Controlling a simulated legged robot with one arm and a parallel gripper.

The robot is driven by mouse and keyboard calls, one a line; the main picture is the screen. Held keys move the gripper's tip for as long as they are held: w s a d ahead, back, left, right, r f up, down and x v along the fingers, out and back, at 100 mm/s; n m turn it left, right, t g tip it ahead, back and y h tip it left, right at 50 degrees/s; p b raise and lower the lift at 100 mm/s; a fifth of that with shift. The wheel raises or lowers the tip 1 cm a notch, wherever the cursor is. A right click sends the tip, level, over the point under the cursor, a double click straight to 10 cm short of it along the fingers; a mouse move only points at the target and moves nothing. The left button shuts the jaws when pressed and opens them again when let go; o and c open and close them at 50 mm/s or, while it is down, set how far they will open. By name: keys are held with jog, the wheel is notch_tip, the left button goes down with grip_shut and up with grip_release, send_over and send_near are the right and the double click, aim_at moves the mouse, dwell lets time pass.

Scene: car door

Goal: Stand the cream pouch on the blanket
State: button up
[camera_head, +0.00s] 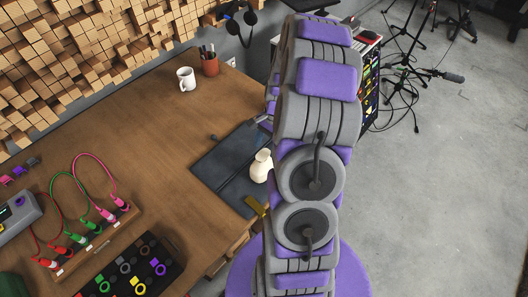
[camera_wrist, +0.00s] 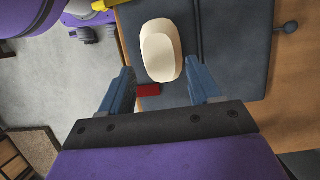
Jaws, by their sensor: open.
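The cream pouch (camera_head: 261,166) is on the dark blue-grey blanket (camera_head: 222,158), near its right side in the head view, and looks upright with its narrower end up. In the wrist view the pouch (camera_wrist: 161,50) is a pale rounded shape over the dark blanket (camera_wrist: 228,40). My gripper (camera_wrist: 159,68) is open, with one blue finger on each side of the pouch's near end in the picture. I cannot tell whether the fingers touch it. The gripper is hidden behind my arm in the head view.
The blanket lies on a wooden desk (camera_head: 130,125), near its right edge. A white mug (camera_head: 186,79) and a pen cup (camera_head: 210,64) stand farther back. Cabled modules (camera_head: 88,236) and a knob box (camera_head: 135,268) are at lower left. A red block (camera_wrist: 148,90) shows near the fingers.

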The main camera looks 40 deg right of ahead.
jog(key=v, duration=0.5)
jog(key=s+a+r+n+g+h+p, duration=0.1)
jog(key=s+a+r+n, duration=0.1)
jog(key=a+r+n, duration=0.5)
jog(key=s+a+r+n+h, duration=0.1)
jog(key=s+a+r+n, duration=0.3)
jog(key=a, duration=0.7)
jog(key=s+a+r+n, duration=0.2)
jog(key=s+a+n, duration=0.1)
jog(key=s, duration=0.4)
jog(key=s+a+r+n+h, duration=0.1)
jog(key=s+a+r+n, duration=0.2)
jog(key=s+a, duration=0.3)
jog(key=shift+s+h, duration=0.3)
jog(key=shift+s, duration=0.3)
jog(key=shift+r, duration=0.1)
